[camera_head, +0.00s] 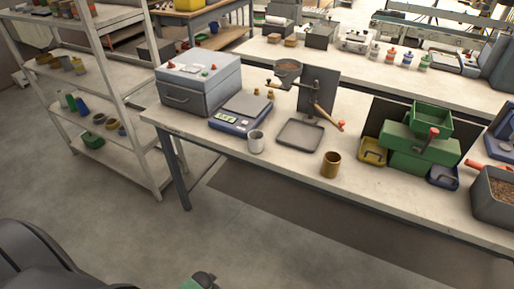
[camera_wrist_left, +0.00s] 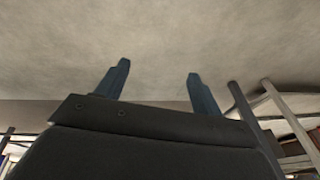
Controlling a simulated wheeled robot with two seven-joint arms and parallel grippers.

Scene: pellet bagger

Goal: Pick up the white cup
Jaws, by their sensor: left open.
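The white cup (camera_head: 256,141) stands upright on the worktable (camera_head: 230,152), close to its front edge, just in front of the blue scale. My left gripper (camera_wrist_left: 158,82) shows in the left wrist view with its two dark blue fingers apart and nothing between them. In the head view part of my arm (camera_head: 203,279) shows at the bottom, well below and in front of the table, far from the cup. I do not see my right gripper.
A blue scale (camera_head: 241,112) and a grey box machine (camera_head: 199,84) stand behind the cup. A grey tray (camera_head: 300,135) and a brass-coloured cup (camera_head: 331,165) are to its right. A shelf rack (camera_head: 131,134) stands left of the table. The floor in front is clear.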

